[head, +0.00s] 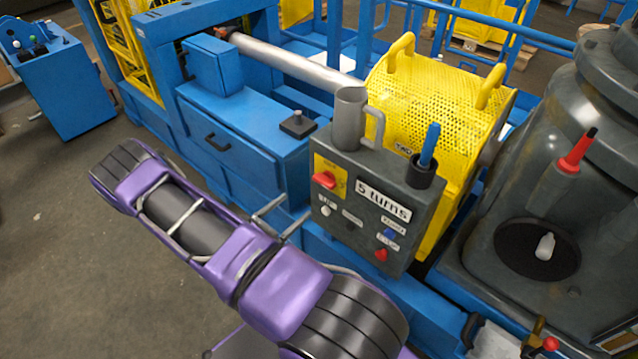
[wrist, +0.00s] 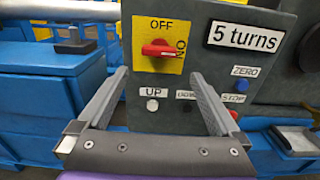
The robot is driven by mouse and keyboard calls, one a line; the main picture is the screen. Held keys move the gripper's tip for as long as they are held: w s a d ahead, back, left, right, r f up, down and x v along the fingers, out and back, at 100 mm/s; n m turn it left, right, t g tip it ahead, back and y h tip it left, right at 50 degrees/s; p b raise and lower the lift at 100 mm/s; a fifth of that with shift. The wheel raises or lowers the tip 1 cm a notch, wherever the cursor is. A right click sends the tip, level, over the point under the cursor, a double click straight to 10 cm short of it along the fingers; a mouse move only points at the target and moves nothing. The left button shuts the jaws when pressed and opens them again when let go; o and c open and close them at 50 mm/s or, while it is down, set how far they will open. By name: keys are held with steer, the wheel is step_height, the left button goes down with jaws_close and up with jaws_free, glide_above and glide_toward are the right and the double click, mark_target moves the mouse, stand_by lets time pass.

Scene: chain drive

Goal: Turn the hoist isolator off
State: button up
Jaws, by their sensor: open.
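The hoist isolator is a red rotary handle (wrist: 160,48) on a yellow plate (wrist: 158,28) at the upper left of a dark grey control box. OFF is printed above the handle and ON at its right. The handle lies roughly horizontal, in line with ON. In the head view the red handle (head: 324,180) is at the box's left side. My gripper (wrist: 159,76) is open and empty, its fingers spread wider than the handle. The fingertips are below the handle in the wrist view and do not appear to touch it. In the head view my gripper (head: 296,207) is just left of the box.
Below the isolator are a white UP button (wrist: 152,105) and a dark DOWN button (wrist: 187,106). A blue ZERO button (wrist: 242,86) and red STOP button (wrist: 234,115) are at right. A grey mug (head: 349,120) and a cup with a blue-handled tool (head: 429,145) stand on the box.

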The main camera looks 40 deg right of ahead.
mark_target(321, 184)
steer(key=d, duration=0.8)
steer(key=w+d, duration=0.1)
steer(key=d, duration=0.3)
steer(key=c, duration=1.1)
steer(key=shift+o, duration=0.2)
